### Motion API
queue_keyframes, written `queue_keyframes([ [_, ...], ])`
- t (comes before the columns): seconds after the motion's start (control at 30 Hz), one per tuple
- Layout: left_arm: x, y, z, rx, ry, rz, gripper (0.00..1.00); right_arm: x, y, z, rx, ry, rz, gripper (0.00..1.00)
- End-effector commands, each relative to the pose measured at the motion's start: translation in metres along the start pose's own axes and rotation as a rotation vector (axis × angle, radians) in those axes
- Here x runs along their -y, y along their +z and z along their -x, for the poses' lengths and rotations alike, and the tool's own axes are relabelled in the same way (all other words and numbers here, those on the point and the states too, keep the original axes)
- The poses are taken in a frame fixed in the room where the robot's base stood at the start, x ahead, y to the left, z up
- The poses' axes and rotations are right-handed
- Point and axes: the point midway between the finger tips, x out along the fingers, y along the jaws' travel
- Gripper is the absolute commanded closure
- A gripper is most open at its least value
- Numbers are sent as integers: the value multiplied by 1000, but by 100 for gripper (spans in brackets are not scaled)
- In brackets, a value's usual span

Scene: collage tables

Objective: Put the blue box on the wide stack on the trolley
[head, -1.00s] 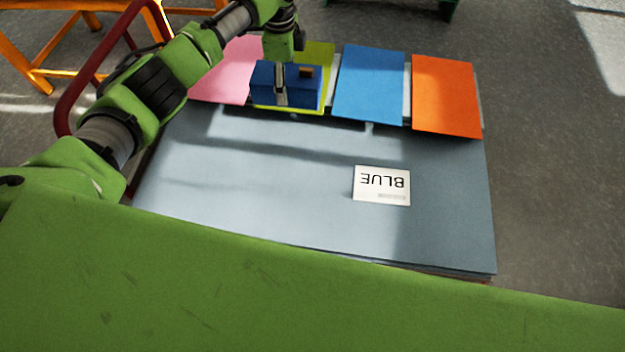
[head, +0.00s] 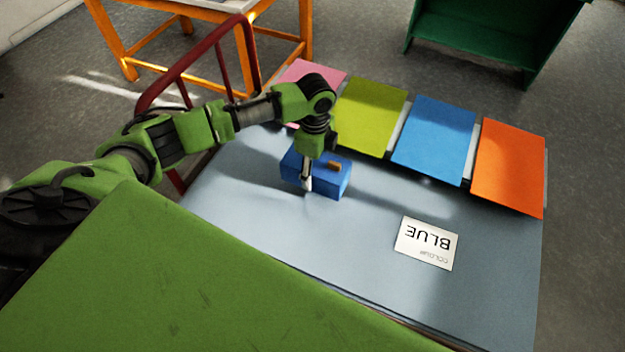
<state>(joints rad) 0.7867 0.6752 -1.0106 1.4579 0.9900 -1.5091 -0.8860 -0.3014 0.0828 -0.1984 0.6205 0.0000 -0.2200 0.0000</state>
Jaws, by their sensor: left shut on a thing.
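The blue box (head: 334,183) has a small orange-brown piece on its top. My left gripper (head: 306,182) points down and is shut on the box's near side. The box is over the far left part of a wide grey-blue stack (head: 330,245), in front of the pink and lime sheets. I cannot tell whether its underside touches the stack. The wide stack appears to lie on the trolley, whose dark red handle (head: 180,73) rises at the left. My right gripper is not in view.
Pink (head: 313,71), lime (head: 370,115), blue (head: 434,137) and orange (head: 508,165) sheets line the far edge. A white card reading BLUE (head: 427,243) lies on the wide stack. A green surface (head: 170,290) fills the near left. Orange (head: 270,25) and green (head: 490,40) furniture stands behind.

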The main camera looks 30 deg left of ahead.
Motion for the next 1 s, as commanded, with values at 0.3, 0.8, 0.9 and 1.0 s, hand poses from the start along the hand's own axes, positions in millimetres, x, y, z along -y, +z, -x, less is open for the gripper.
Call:
queue_keyframes([
  [0.3, -7, 3, -36, 1, 0, 0, 64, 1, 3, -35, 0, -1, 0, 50],
  [0.8, -7, 3, -41, 1, 0, 0, 38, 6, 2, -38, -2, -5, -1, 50],
  [0.9, -7, 3, -41, 1, 0, 0, 24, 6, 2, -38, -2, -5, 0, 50],
  [1.0, -7, 3, -41, 1, 0, 0, 24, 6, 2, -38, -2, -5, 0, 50],
])
